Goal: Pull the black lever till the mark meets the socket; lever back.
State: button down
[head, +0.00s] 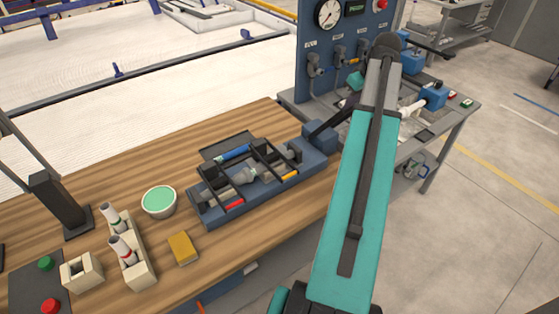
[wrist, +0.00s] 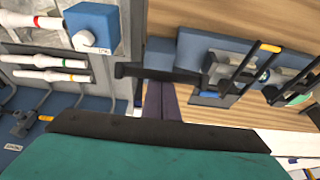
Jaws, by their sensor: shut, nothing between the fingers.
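The black lever (head: 329,122) slants up and right from the blue block at the right end of the blue pipe fixture (head: 215,217). In the wrist view the lever (wrist: 150,72) is a dark bar running across the picture. My gripper (wrist: 162,86) is shut and empty, its two dark fingers side by side with their tips at the lever's middle. I cannot tell whether they touch it. In the head view my teal arm mostly hides the gripper. Grey pipe parts (head: 244,177) lie in the fixture under black frames. The mark and socket are too small to make out.
A panel bench (head: 440,135) with gauges and blue blocks stands right of the wooden table (head: 120,175). A green-filled bowl (head: 159,201), a yellow block (head: 183,248) and a holder with white pipes (head: 139,268) stand left of the fixture.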

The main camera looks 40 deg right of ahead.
jog(key=shift+s+f, duration=0.45)
jog(key=shift+s, duration=0.15)
jog(key=shift+s+a+f+b, duration=0.15)
jog(key=shift+s+f+b, duration=0.3)
jog(key=shift+s+f, duration=1.05)
dwell(4.0)
jog(key=shift+r, duration=0.2)
jog(key=shift+w+r+p, duration=0.45)
jog(key=shift+r, duration=0.1)
dwell(0.3)
jog(key=p+v, duration=0.5)
jog(key=v, duration=0.2)
jog(key=shift+r, duration=0.4)
dwell(0.3)
